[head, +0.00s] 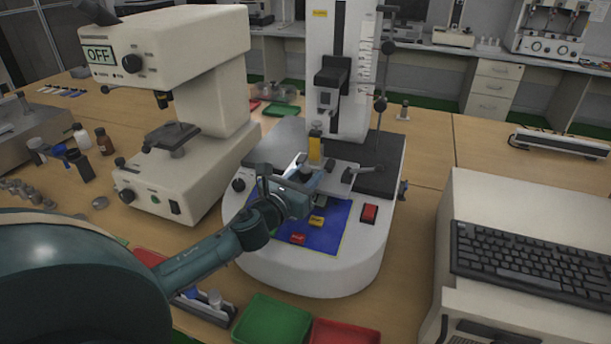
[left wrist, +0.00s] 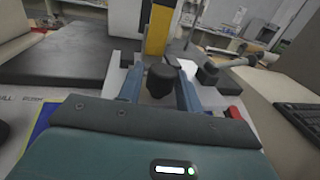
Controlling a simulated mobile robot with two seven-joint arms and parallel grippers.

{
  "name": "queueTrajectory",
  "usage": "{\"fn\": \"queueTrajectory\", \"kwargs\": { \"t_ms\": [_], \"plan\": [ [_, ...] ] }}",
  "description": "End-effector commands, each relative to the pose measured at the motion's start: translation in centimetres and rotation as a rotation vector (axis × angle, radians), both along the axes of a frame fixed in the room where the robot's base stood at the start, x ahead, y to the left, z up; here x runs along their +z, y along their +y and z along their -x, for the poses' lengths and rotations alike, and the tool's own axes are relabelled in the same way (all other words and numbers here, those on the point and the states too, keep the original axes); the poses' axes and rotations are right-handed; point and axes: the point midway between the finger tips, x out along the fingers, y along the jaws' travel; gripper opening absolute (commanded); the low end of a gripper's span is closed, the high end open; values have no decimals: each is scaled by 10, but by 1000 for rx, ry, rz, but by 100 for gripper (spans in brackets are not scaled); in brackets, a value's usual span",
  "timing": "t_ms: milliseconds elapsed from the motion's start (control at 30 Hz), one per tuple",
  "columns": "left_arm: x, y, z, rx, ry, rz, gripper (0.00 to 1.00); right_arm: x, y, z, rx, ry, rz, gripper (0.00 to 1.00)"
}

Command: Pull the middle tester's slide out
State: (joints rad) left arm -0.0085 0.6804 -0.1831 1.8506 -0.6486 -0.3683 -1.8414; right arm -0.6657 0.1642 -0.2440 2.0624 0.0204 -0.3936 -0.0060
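The middle tester (head: 300,262) is a white machine with a rounded base and a tall column. Its slide carries a black knob (left wrist: 160,80), seen in the left wrist view, below a yellow block (left wrist: 158,30) on the column. My left gripper (head: 300,175) reaches over the base at the slide. In the left wrist view, its two blue-grey fingers (left wrist: 160,85) stand apart on either side of the knob, and I see no clear grip on it. The gripper hides part of the slide in the head view. My right gripper is in neither view.
A cream tester with an OFF display (head: 100,55) stands to the left. A blue mat (head: 330,238) with red and yellow buttons lies on the base, with a red switch (head: 369,213) beside it. Green (head: 262,325) and red trays sit in front; a keyboard (head: 530,258) is at right.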

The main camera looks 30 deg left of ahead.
Motion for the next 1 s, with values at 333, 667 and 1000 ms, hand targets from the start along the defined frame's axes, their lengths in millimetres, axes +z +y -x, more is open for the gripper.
{"fn": "queueTrajectory", "kwargs": {
  "t_ms": [333, 667, 1000],
  "plan": [
    [-1, 0, 8, 0, 2, -2, 35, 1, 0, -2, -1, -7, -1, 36],
    [-3, -3, 65, -1, 4, -2, 35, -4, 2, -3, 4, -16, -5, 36],
    [-2, -5, 117, 0, 2, 1, 35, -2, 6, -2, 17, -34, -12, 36]
  ]
}}
